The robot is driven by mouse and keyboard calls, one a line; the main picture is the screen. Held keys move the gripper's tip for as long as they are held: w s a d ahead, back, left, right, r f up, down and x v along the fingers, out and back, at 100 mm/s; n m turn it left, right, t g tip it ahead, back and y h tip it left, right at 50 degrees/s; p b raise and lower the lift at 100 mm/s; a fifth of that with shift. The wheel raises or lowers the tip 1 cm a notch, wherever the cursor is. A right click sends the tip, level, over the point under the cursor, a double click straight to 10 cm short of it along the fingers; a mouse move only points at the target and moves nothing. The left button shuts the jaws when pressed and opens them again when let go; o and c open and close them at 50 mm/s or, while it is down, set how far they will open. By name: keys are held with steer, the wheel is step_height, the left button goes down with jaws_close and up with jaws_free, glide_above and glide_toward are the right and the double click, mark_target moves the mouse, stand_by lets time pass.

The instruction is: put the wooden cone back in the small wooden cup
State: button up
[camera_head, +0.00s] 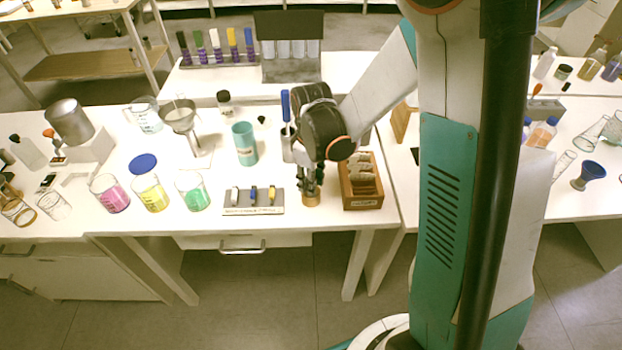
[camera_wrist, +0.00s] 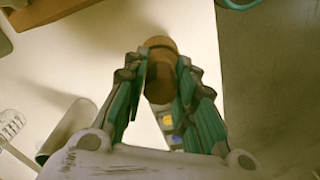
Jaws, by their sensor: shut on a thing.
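The small wooden cup (camera_head: 311,200) stands upright near the front edge of the white table, just left of a wooden box. My gripper (camera_head: 311,187) points down right above it, its fingertips at about the cup's rim. In the wrist view my gripper (camera_wrist: 163,65) is shut on a brown wooden piece (camera_wrist: 159,78), which I take to be the wooden cone. There, cone and cup cannot be clearly told apart. In the head view the fingers hide the cone, so how deep it sits is unclear.
The wooden box (camera_head: 362,203) with pale rolls stands close on the right. A grey plate (camera_head: 240,211) with small coloured pieces lies to the left. Beakers of green (camera_head: 193,192), yellow (camera_head: 150,193) and pink liquid (camera_head: 110,194) stand farther left. A teal cup (camera_head: 245,144) stands behind.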

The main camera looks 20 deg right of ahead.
steer(key=o, duration=1.1)
steer(key=shift+o, duration=0.2)
step_height(320, 180, up, 12)
stand_by(0.6)
steer(key=s+r+m+t, duration=0.3)
steer(key=s+r+m, duration=0.1)
steer(key=s, duration=0.3)
steer(key=s+r+m+t, duration=0.4)
steer(key=s, duration=0.4)
